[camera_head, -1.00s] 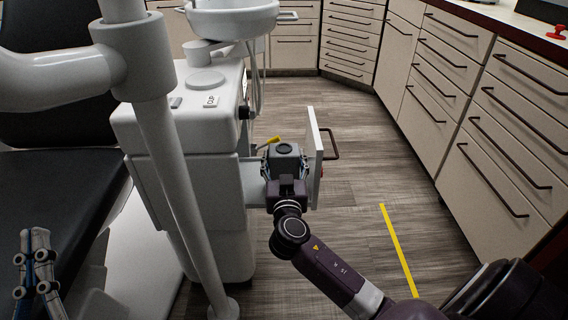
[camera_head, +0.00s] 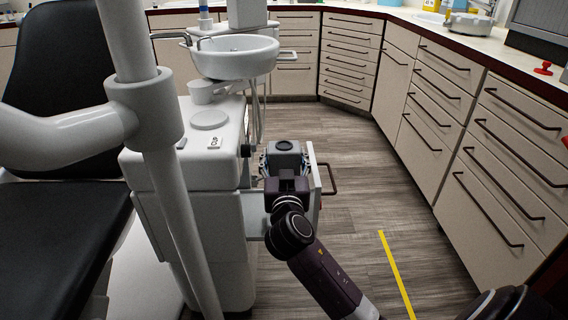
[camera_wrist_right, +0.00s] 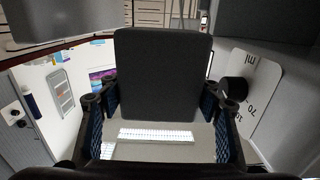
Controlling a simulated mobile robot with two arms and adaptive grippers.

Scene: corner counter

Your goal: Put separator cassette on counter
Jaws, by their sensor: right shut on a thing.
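A grey box-shaped thing with a dark round top, apparently the separator cassette (camera_head: 286,147), is between the fingers of my right gripper (camera_head: 285,164). In the right wrist view the cassette (camera_wrist_right: 162,75) is a dark block, with the blue-padded fingers of the right gripper (camera_wrist_right: 158,112) on its two sides. It is over the open drawer (camera_head: 316,172) of the white dental unit, and its underside is hidden. The pale counter (camera_head: 508,50) with a dark red edge runs along the back and right. My left gripper is not in view.
The white unit (camera_head: 185,160), its pole (camera_head: 180,230) and the round basin (camera_head: 235,58) stand close on the left. Floor is free between drawer and cabinets (camera_head: 510,160).

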